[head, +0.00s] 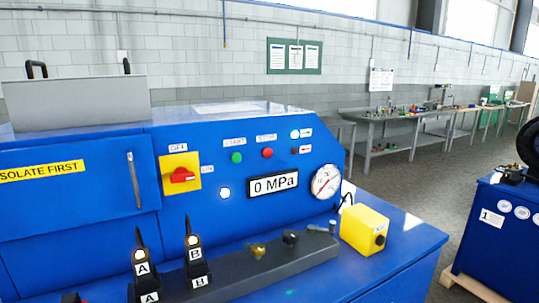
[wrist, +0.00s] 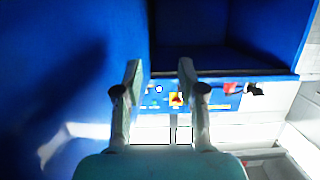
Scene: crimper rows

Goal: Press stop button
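The red stop button (head: 267,153) is on the blue machine's sloped panel in the head view, under a small label that seems to read STOP. The green start button (head: 236,157) is to its left. My gripper (wrist: 160,68) shows only in the wrist view. Its two fingers are apart with nothing between them. Beyond them is a blue cabinet (wrist: 215,25) with a dark recess. A strip with small coloured items lies below the recess. I cannot make out the stop button there.
The panel also has a yellow-and-red rotary switch (head: 181,175), a 0 MPa display (head: 273,184) and a round gauge (head: 326,181). Black levers (head: 194,253) and a yellow box (head: 365,230) stand on the ledge in front. Grey workbenches (head: 405,125) line the far wall.

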